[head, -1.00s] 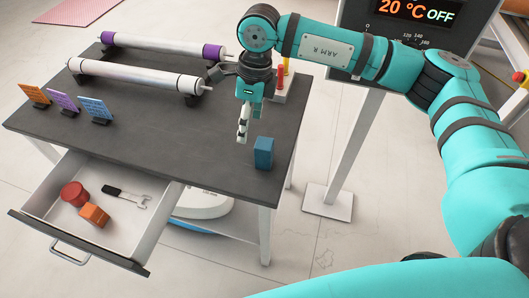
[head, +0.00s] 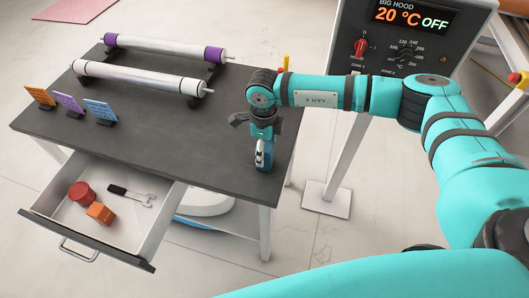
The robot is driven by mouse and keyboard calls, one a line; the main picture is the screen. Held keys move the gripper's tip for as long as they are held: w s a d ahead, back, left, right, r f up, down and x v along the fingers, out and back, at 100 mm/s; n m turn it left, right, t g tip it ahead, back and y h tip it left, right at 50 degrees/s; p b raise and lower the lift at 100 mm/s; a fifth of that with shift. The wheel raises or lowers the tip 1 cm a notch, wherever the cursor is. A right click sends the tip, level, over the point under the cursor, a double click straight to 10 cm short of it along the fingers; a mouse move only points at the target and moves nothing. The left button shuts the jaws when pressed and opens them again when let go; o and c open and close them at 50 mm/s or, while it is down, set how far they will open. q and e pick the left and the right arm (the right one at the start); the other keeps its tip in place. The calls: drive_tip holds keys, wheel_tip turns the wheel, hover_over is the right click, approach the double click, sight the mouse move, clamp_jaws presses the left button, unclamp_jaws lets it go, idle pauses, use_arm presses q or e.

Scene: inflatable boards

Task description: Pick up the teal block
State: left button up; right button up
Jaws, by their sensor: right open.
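The teal block (head: 268,152) stands upright near the right front part of the dark tabletop. It is largely hidden by my right gripper (head: 261,162), and only a strip of its side shows. The right gripper points down at the block with its fingers open. I cannot tell whether the fingers are on both sides of the block or touching it. My left gripper is not in view.
Two white rollers (head: 140,77) lie at the back of the table (head: 160,135). Three small coloured panels (head: 70,103) stand at the left. The open drawer (head: 110,232) holds a red cylinder, an orange block and a wrench. A control box (head: 415,50) stands behind at right.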

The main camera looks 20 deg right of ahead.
sight(265, 158)
drive_tip(key=shift+s+f+p, duration=0.15)
drive_tip(key=shift+f+p, duration=0.2)
drive_tip(key=shift+f, duration=0.75)
drive_tip(key=shift+s+f+p, duration=0.15)
drive_tip(key=shift+f+p, duration=0.2)
drive_tip(key=shift+f, duration=0.75)
drive_tip(key=shift+c, duration=0.2)
drive_tip(key=c, duration=1.3)
drive_tip(key=shift+o, duration=0.2)
drive_tip(key=shift+r, duration=0.1)
